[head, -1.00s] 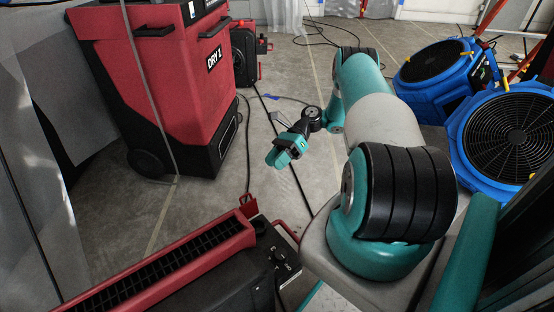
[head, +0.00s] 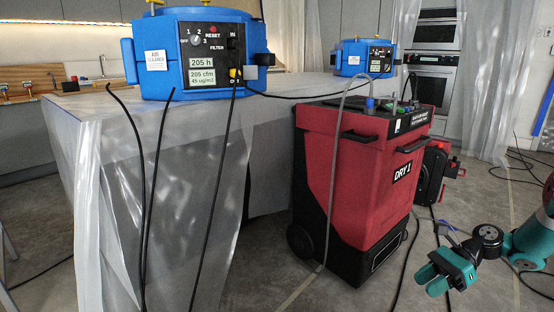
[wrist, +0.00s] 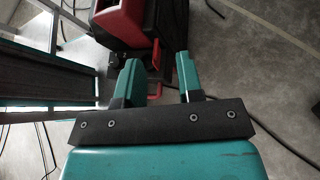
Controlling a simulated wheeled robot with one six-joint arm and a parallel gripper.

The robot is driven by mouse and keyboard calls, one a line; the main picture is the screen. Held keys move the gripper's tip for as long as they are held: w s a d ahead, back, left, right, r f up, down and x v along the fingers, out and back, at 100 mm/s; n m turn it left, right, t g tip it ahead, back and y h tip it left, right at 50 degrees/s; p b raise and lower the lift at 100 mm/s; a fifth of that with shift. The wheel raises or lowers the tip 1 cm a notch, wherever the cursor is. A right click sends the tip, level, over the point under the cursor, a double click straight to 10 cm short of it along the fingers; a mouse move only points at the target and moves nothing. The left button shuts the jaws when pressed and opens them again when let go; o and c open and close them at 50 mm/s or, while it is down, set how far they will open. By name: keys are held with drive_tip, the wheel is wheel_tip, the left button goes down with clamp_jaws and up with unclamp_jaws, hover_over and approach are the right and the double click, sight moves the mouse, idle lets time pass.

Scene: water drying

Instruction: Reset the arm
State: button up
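My gripper (head: 431,280) hangs at the lower right of the head view, in front of the red dryer's right side and above the floor. My teal arm comes in from the right edge of the head view and is mostly cut off there. The red and black dryer marked DRY 1 (head: 358,180) stands upright on the floor, apart from the gripper.
A blue air cleaner (head: 208,55) and a second blue one (head: 362,58) stand on a plastic-covered counter (head: 75,115). Black cables hang down its front. The wrist view shows a red and black machine (wrist: 130,22) and a ladder-like frame (wrist: 50,60).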

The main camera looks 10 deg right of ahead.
drive_tip(key=s+a+r+n+g+h, duration=0.1)
drive_tip(key=a+r+n+h, duration=0.4)
drive_tip(key=a+r+n, duration=1)
drive_tip(key=s+a+r+n+t+h, duration=0.15)
drive_tip(key=s+a+r+n, duration=0.25)
drive_tip(key=s+a+n, duration=0.45)
drive_tip(key=s+a+r+n+t+h, duration=0.1)
drive_tip(key=s+a+r+n+h, duration=0.3)
drive_tip(key=s, duration=0.7)
wheel_tip(320, 180, up, 28)
drive_tip(key=m+y+p, duration=0.1)
drive_tip(key=y+p, duration=0.1)
drive_tip(key=p, duration=2.5)
drive_tip(key=shift+s+a, duration=0.2)
drive_tip(key=shift+s+g, duration=0.1)
drive_tip(key=shift+g, duration=0.15)
